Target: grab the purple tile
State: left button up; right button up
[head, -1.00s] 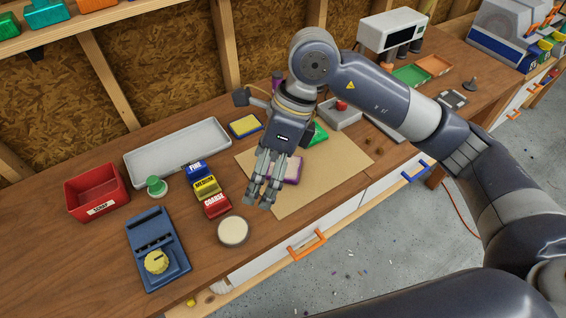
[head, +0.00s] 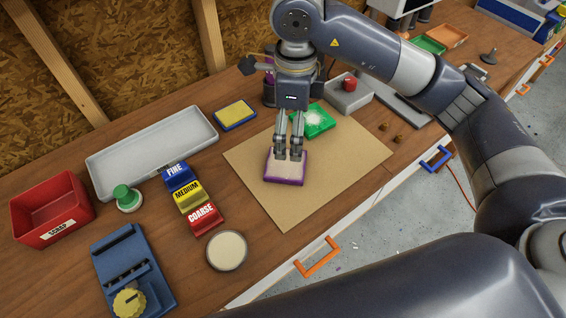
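The purple tile (head: 285,175) lies on the brown board on the workbench; it has a purple rim and a pale, speckled top. My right gripper (head: 289,156) points down over its far half. Its two fingers are apart with a gap between them, and the tips overlap the tile's top in the head view. I cannot tell whether they touch it. The fingers hide part of the tile's far edge. My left gripper is not in view.
A green tile (head: 314,119) with a pale top lies just behind the gripper on the board (head: 340,160). Sanding blocks (head: 189,191), a round pale disc (head: 226,251), a grey tray (head: 150,150) and a red bin (head: 47,215) stand left. The board's front is clear.

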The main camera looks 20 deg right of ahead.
jog(key=p, duration=0.1)
send_over(289, 164)
jog(key=f, duration=0.4)
jog(key=shift+s+d+f, duration=0.25)
jog(key=shift+s, duration=0.1)
jog(key=f, duration=0.1)
jog(key=f+p, duration=0.1)
jog(key=f, duration=0.1)
jog(key=f+p, duration=0.1)
jog(key=f, duration=0.1)
jog(key=shift+w+a, duration=0.2)
jog(key=shift+w, duration=0.1)
jog(key=shift+f, duration=0.5)
jog(key=c, duration=1.2)
